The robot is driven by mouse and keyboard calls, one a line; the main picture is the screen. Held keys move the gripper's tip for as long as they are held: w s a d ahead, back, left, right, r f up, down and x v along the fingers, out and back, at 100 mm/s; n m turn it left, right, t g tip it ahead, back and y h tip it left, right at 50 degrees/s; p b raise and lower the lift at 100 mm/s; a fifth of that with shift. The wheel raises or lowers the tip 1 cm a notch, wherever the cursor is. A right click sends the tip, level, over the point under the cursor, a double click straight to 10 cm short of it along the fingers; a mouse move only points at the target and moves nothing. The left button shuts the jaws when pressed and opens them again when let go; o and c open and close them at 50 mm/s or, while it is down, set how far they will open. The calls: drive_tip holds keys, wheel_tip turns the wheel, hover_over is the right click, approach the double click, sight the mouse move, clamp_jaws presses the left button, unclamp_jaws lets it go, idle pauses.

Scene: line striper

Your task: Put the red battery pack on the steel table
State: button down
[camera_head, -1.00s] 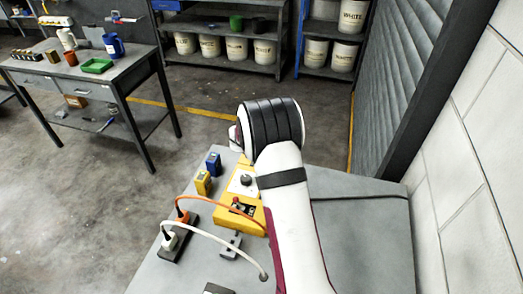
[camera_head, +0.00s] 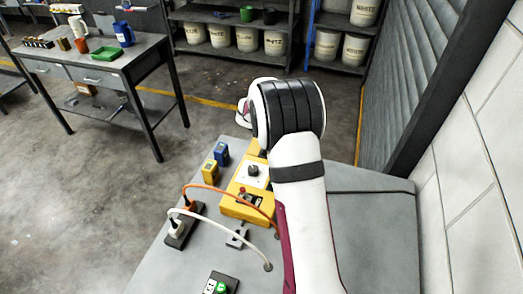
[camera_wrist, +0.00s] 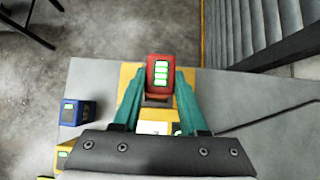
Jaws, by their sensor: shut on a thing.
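The red battery pack (camera_wrist: 160,64), with a lit green bar display, is held between the teal fingers of my gripper (camera_wrist: 160,92) in the wrist view. It shows over the yellow machine (camera_wrist: 129,80); how high it is above it cannot be told. In the head view my arm hides the pack and the fingers. A grey-topped table with dark metal legs (camera_head: 88,72), apparently the steel table, stands at the upper left, across open floor from my arm.
The near grey bench (camera_head: 372,235) carries the yellow machine (camera_head: 240,206), a blue pack (camera_head: 221,153), a yellow pack (camera_head: 210,171) and a power strip with orange and white cords. The far table holds a green tray (camera_head: 101,54) and blue jug (camera_head: 124,34).

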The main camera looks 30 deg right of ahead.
drive_tip(key=w+a+n+t+y, duration=0.25)
drive_tip(key=w+a+n, duration=0.35)
drive_tip(key=w, duration=0.4)
drive_tip(key=shift+m+g, duration=0.35)
drive_tip(key=shift+m, duration=0.35)
drive_tip(key=f, duration=0.7)
drive_tip(key=shift+s+a+f, duration=0.2)
drive_tip(key=shift+a+f, duration=0.15)
drive_tip(key=shift+f, duration=0.1)
drive_tip(key=shift+c, duration=2.2)
unclamp_jaws()
